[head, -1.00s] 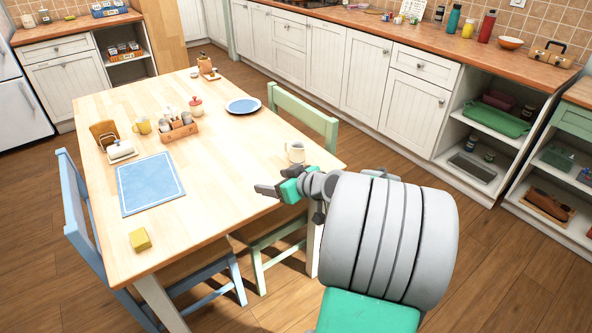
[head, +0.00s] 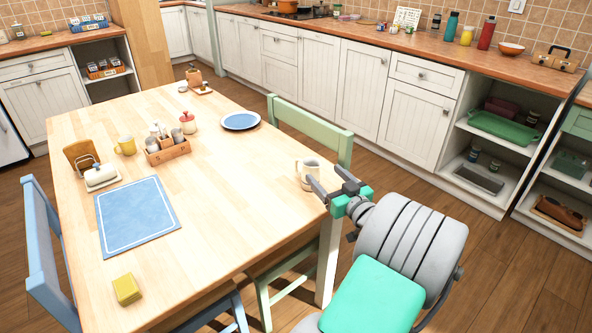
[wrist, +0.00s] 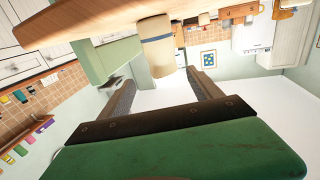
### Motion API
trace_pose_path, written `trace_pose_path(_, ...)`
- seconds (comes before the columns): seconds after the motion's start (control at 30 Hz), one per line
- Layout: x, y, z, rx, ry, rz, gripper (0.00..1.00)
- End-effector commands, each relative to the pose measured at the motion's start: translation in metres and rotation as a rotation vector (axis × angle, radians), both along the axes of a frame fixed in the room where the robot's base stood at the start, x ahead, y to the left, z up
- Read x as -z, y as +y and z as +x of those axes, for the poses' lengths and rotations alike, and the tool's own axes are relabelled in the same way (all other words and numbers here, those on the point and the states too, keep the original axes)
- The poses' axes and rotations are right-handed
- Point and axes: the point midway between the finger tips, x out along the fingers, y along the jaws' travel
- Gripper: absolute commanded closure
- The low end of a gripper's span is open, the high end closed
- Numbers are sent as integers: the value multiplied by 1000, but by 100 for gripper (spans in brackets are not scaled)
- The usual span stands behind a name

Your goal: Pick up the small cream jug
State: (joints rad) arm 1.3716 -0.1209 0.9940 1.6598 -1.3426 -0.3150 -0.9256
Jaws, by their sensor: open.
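The small cream jug (head: 309,170) stands upright near the right edge of the wooden table (head: 225,180), partly hidden by a finger of my gripper. My gripper (head: 329,181) is open and empty, reaching in over the table edge from the right, close to the jug. In the wrist view, which is upside down, the jug (wrist: 157,45) shows just beyond and between the two spread fingertips of my gripper (wrist: 158,78). I cannot tell whether a finger touches it.
A green chair (head: 310,125) stands behind the jug at the table's far side. A blue plate (head: 240,120), a condiment caddy (head: 168,150), a blue mat (head: 137,216) and a yellow block (head: 126,289) lie farther left. The tabletop left of the jug is clear.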

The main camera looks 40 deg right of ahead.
Motion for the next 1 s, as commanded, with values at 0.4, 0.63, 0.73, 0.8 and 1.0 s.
trace_pose_path(0.4, 6, 5, 68, -26, 0, 0, 26)
trace_pose_path(0.63, 5, -1, 84, -18, 1, 0, 26)
trace_pose_path(0.73, 6, -2, 83, -17, 1, 0, 26)
trace_pose_path(0.8, 6, -2, 83, -17, 1, 0, 31)
trace_pose_path(1.0, 6, -2, 83, -16, 1, 0, 47)
